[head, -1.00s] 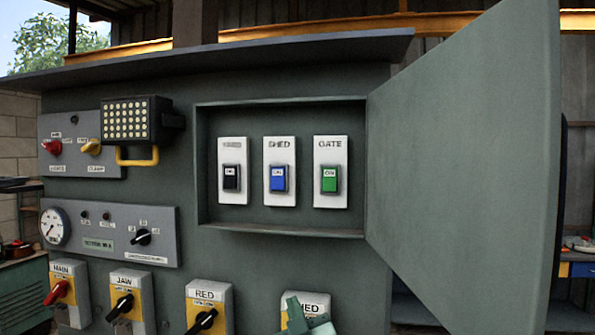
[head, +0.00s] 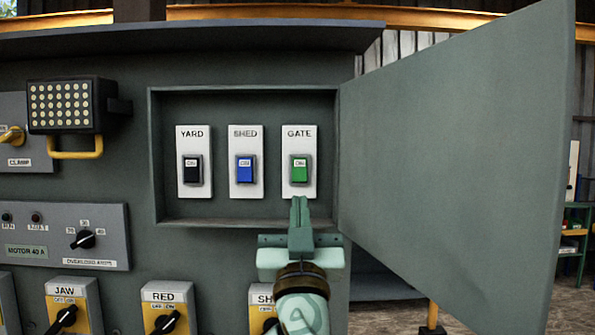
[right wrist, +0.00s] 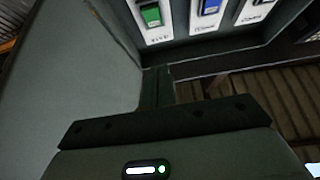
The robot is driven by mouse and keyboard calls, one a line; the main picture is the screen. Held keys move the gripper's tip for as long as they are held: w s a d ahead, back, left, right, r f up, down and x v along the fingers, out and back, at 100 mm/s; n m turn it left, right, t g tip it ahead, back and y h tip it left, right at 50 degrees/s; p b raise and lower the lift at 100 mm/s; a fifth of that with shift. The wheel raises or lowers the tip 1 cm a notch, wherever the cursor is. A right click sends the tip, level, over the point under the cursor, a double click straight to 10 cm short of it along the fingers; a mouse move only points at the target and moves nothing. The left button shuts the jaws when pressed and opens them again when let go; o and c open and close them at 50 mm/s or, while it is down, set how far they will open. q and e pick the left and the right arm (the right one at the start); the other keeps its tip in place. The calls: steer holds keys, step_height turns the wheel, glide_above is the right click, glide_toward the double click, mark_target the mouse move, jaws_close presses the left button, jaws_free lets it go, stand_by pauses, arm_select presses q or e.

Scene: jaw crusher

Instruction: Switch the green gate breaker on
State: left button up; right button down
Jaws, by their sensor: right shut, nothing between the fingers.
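The green gate breaker (head: 299,169) is a green rocker on a white plate marked GATE, at the right inside an open recessed box; it also shows upside down in the right wrist view (right wrist: 151,15). The blue SHED breaker (head: 245,170) and the black YARD breaker (head: 193,170) sit to its left. My right gripper (head: 300,205) is shut and empty, with its fingertips just below the gate plate in the head view. Whether the fingers touch anything there is unclear. In the right wrist view the shut fingers (right wrist: 157,85) point toward the gate breaker. My left gripper is not in view.
The box door (head: 450,170) stands open on the right and blocks that side. The box's lower lip (head: 215,222) runs close to my right gripper. A lamp (head: 63,106) with a yellow handle juts out at left, and rotary switches (head: 165,310) line the panel below.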

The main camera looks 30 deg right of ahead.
mark_target(300, 159)
steer(key=p+x, duration=0.1)
steer(key=x, duration=0.2)
steer(key=f+p+x, duration=0.1)
steer(key=x, duration=0.3)
steer(key=d+p+x, duration=0.1)
steer(key=p+x, duration=0.1)
steer(key=x, duration=0.2)
steer(key=shift+w+d+f, duration=0.1)
steer(key=shift+w+f, duration=0.05)
steer(key=shift+w, duration=0.4)
steer(key=shift+w+d+f, duration=0.15)
steer(key=shift+w+d, duration=0.15)
steer(key=shift+w, duration=0.2)
steer(key=shift+w+d+r+g+p, duration=0.1)
steer(key=shift+r+g+p, duration=0.3)
steer(key=shift+p, duration=0.6)
steer(key=shift+f+b, duration=0.3)
steer(key=shift+b, duration=0.05)
